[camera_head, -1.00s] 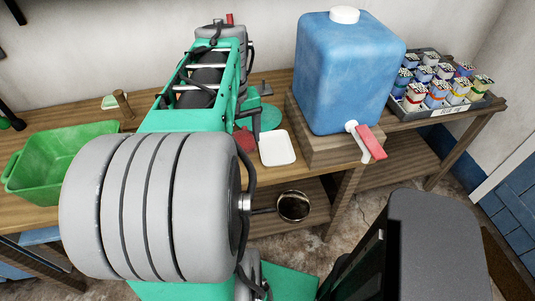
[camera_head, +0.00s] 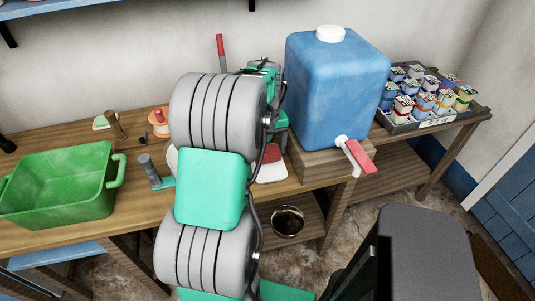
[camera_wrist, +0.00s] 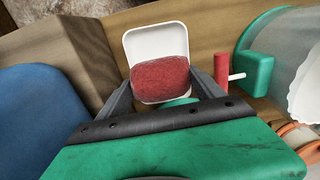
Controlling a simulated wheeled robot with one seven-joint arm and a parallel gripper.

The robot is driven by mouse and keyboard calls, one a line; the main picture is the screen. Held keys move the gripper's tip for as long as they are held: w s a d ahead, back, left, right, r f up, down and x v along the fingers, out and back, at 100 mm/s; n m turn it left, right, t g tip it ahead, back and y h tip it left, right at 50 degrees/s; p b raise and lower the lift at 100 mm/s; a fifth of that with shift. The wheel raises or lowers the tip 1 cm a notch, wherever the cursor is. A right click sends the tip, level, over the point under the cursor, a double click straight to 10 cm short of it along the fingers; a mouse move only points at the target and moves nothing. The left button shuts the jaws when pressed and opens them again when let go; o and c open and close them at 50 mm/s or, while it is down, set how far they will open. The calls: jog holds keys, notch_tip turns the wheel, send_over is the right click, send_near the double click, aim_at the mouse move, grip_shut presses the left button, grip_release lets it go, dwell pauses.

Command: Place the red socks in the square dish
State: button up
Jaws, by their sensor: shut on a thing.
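The red socks (camera_wrist: 160,80) are a rounded red bundle between the two fingers of my gripper (camera_wrist: 161,84) in the wrist view. My gripper is shut on them. The square dish (camera_wrist: 156,40) is white with rounded corners and lies behind the bundle in that view, partly covered by it. In the head view the socks (camera_head: 272,153) show as a small red patch over the far part of the dish (camera_head: 272,172). My arm hides the fingers and the dish's left part there. I cannot tell how high the socks are above the dish.
A blue water container (camera_head: 335,95) with a red-handled tap stands on a wooden block (camera_head: 305,165) right of the dish. A green basin (camera_head: 60,185), a wooden peg (camera_head: 117,126) and an orange-based item (camera_head: 158,128) stand left.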

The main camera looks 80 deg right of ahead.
aim_at(268, 155)
jog(key=shift+f, duration=1.45)
jog(key=shift+f, duration=0.25)
jog(key=o, duration=1.4)
jog(key=shift+r, duration=0.1)
jog(key=shift+o, duration=0.2)
